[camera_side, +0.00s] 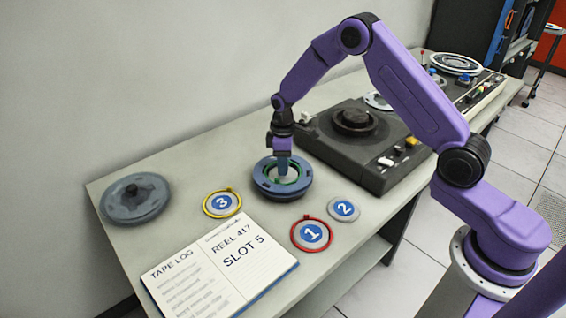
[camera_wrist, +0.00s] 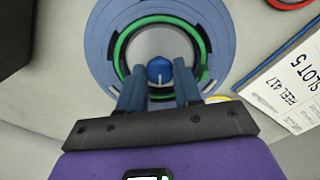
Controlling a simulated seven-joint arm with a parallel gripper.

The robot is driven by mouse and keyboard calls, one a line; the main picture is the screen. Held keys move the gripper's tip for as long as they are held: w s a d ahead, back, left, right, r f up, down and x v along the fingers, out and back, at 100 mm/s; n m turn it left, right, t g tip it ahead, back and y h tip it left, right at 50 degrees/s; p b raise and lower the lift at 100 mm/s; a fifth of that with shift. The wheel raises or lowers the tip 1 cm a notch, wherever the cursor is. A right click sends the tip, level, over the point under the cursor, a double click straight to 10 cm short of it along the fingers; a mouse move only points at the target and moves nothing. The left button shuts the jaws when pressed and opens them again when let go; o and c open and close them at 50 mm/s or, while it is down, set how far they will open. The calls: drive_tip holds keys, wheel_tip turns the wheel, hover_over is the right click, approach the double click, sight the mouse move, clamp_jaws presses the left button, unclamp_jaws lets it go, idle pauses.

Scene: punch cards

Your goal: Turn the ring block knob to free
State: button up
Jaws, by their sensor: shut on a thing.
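The ring block (camera_side: 264,184) is a blue-grey round body with a green ring around a pale centre. It sits on the table left of the tape deck in the side view and fills the top middle of the wrist view (camera_wrist: 227,40). A small blue knob (camera_wrist: 159,68) with a white mark shows on its near side in the wrist view. My gripper (camera_side: 282,171) points straight down at the block. In the wrist view its two blue fingers (camera_wrist: 158,80) are on either side of the knob, shut on it. The finger contact is partly hidden.
A black tape deck (camera_side: 350,165) stands close on the right. Numbered discs 3 (camera_side: 222,203), 1 (camera_side: 312,232) and 2 (camera_side: 344,209) lie in front. An open tape log (camera_side: 220,268) lies at the front edge, and a grey reel (camera_side: 135,198) at the left.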

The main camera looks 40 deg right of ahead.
drive_tip(key=o, duration=1)
drive_tip(key=shift+o, duration=0.2)
wheel_tip(320, 180, up, 17)
drive_tip(key=shift+r, duration=0.2)
